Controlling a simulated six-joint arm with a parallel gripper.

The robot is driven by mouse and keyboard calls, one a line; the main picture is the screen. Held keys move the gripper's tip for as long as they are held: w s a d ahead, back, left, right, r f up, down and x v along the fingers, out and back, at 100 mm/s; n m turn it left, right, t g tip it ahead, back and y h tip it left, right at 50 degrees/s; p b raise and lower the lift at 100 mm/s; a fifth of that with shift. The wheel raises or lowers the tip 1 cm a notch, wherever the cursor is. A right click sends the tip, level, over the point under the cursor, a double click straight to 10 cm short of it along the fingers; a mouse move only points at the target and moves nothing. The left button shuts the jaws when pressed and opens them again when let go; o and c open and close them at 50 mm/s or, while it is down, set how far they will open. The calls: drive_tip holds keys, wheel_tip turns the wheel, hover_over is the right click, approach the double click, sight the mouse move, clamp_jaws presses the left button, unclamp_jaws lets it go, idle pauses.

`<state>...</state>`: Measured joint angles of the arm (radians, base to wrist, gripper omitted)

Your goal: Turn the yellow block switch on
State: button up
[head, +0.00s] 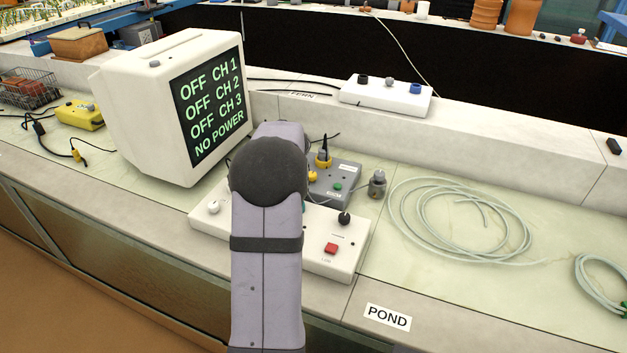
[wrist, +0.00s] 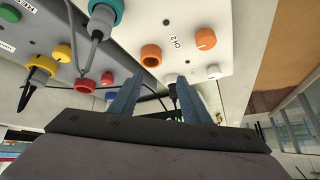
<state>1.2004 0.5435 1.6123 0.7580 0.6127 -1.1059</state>
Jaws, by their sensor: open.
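The yellow block (head: 80,114) sits on the bench at the left in the head view, left of the white monitor. It has a small dark part on its top, too small to tell its position. Black cables lie beside it, one with a yellow connector. The wrist view does not clearly show the block. My gripper (wrist: 157,88) is open and empty in the wrist view, its two bluish fingers apart below a white panel marked CH 2. In the head view my own arm hides the gripper, and the block is well to its left.
The monitor (head: 165,105) reads OFF for CH 1, CH 2, CH 3, and NO POWER. A white control box (head: 343,262) with a red button and a grey box (head: 345,172) with plugs stand around my arm. Coiled tubing (head: 460,250) lies right. A wire basket (head: 28,90) stands far left.

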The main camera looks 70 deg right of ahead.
sight(312, 174)
drive_tip(key=s+d+h, duration=0.1)
drive_tip(key=s+d, duration=0.3)
drive_tip(key=s+d+m+h, duration=0.1)
drive_tip(key=s+d, duration=0.3)
drive_tip(key=s+d+h+b, duration=0.1)
drive_tip(key=s+d, duration=0.3)
drive_tip(key=shift+s+d+f+m, duration=0.1)
drive_tip(key=shift+d+f+m, duration=0.15)
drive_tip(key=shift+f+m, duration=0.05)
drive_tip(key=shift+p+x, duration=1.25)
drive_tip(key=shift+x, duration=2.4)
drive_tip(key=shift+a, duration=0.1)
drive_tip(key=c, duration=1)
drive_tip(key=shift+c, duration=0.2)
